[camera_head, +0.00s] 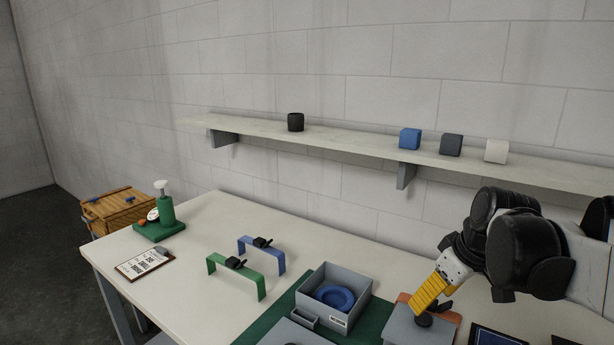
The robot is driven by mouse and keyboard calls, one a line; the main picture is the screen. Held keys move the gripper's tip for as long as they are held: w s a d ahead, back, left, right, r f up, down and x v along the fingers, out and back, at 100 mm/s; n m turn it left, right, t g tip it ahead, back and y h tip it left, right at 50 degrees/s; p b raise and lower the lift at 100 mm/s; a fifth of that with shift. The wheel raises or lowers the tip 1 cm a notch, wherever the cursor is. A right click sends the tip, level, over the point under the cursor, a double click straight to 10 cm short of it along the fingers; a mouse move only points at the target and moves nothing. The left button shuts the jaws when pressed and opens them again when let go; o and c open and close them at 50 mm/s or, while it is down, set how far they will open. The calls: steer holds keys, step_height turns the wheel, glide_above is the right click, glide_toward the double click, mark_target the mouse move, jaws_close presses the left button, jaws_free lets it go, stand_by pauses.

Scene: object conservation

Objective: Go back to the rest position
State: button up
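My arm comes in from the right edge, with large black joints and a white wrist section. My gripper (426,302) has a yellow ribbed part and points down and to the left. Its tip is over a black knob (424,320) on a grey box (405,327) at the front right of the table. The fingertips are too small and overlapped to tell whether they are apart or whether they touch the knob.
A grey box (312,282) with a blue ring (334,297) stands left of my gripper on the white table (190,290). Green (262,289) and blue (280,260) arches stand further left.

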steer(key=s+a+f+m+t, duration=0.1)
steer(key=s+a+f+m, duration=0.1)
steer(key=s, duration=0.3)
steer(key=s+a+f+m+t+h+b, duration=0.1)
steer(key=s+a+f, duration=0.1)
steer(key=s, duration=0.3)
steer(key=s+a+f+m+t+b, duration=0.1)
steer(key=s+a+f+m, duration=0.1)
steer(key=s, duration=0.3)
steer(key=shift+a+m, duration=0.25)
steer(key=shift+m, duration=0.05)
